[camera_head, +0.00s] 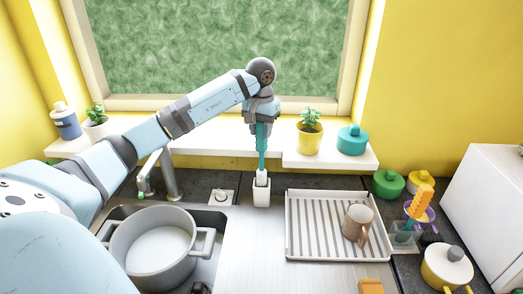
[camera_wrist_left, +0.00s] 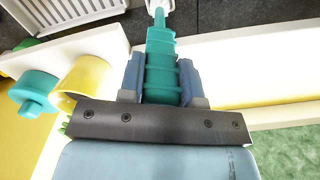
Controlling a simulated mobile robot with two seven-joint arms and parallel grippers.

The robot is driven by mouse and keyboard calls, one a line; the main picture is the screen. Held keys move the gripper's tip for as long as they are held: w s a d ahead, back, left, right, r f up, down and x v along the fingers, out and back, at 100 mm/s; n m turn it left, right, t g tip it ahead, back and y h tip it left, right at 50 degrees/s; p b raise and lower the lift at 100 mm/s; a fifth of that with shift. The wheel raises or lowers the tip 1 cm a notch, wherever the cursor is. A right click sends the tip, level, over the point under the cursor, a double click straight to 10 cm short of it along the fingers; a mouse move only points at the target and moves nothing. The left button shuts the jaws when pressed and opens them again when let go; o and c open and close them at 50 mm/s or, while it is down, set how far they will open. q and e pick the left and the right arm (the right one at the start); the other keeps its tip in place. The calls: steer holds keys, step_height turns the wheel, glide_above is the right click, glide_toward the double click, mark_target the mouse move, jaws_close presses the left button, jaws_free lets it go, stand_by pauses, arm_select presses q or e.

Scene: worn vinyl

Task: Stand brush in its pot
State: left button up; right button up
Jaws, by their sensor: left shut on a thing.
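The brush (camera_head: 261,140) has a teal handle and a pale lower end, and it is upright. My left gripper (camera_head: 262,122) is shut on the upper handle. The brush's lower end is at the mouth of a small white square pot (camera_head: 261,195) on the counter behind the sink. I cannot tell how deep it sits in the pot. In the left wrist view the teal brush handle (camera_wrist_left: 160,45) is between the two fingers of my left gripper (camera_wrist_left: 160,75). My right gripper is not in view.
A grey pot (camera_head: 122,246) stands in the sink at left, by the faucet (camera_head: 170,178). A white drying rack (camera_head: 300,254) with a brown mug (camera_head: 353,224) is to the right. A windowsill behind holds a yellow potted plant (camera_head: 309,137) and a teal jar (camera_head: 351,140).

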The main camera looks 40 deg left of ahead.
mark_target(261, 151)
arm_select(q)
step_height(261, 151, down, 3)
steer(key=shift+f, duration=0.2)
step_height(261, 151, down, 4)
steer(key=shift+r+p, duration=0.15)
steer(key=shift+p, duration=0.45)
steer(key=shift+f, duration=0.25)
steer(key=o, duration=0.9)
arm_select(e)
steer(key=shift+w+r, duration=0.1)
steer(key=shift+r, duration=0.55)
